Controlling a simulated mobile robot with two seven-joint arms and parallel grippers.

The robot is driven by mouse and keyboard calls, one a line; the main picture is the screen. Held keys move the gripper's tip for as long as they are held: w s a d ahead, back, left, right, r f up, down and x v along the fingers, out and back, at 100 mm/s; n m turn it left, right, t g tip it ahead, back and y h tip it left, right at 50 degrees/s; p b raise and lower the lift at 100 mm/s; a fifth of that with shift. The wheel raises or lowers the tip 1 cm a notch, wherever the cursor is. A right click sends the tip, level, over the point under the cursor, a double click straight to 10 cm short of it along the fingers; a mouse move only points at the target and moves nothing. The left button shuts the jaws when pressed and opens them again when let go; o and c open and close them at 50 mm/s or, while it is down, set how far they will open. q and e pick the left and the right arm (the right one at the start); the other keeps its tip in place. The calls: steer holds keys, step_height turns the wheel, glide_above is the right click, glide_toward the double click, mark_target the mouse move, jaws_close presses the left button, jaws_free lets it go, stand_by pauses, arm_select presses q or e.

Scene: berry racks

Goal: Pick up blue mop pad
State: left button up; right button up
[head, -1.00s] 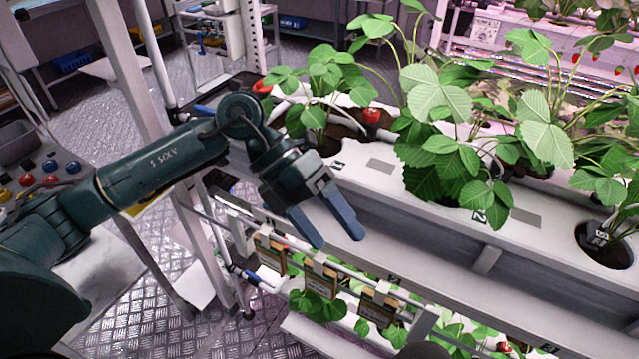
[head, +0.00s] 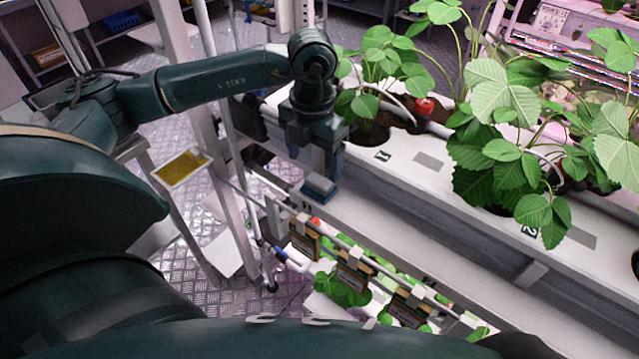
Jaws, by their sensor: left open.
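I cannot make out a blue mop pad with certainty in the head view. My left gripper (head: 321,187) comes in from the left and points down in front of the white planter's side, above the lower rail. Its blue-grey fingers are seen nearly end-on, open, with nothing visible between them. A small blue part (head: 279,254) shows on a pole below and to the left of the gripper; it looks like a fitting or handle, not clearly a pad. My right gripper is not in view.
The white planter (head: 431,161) with leafy strawberry plants and a red berry (head: 425,107) runs along the right. Small hanging cards (head: 304,241) line the rail below the gripper. A yellow card (head: 181,168) and rack posts stand at left. Metal checkered floor (head: 187,262) lies below.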

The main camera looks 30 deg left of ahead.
mark_target(317, 182)
arm_select(q)
steer(key=shift+d+f+p, duration=0.2)
steer(key=shift+f+p, duration=0.15)
steer(key=shift+f, duration=1)
steer(key=shift+d+f+p, duration=0.2)
steer(key=shift+f+p, duration=0.15)
steer(key=shift+f, duration=0.95)
steer(key=c, duration=1.1)
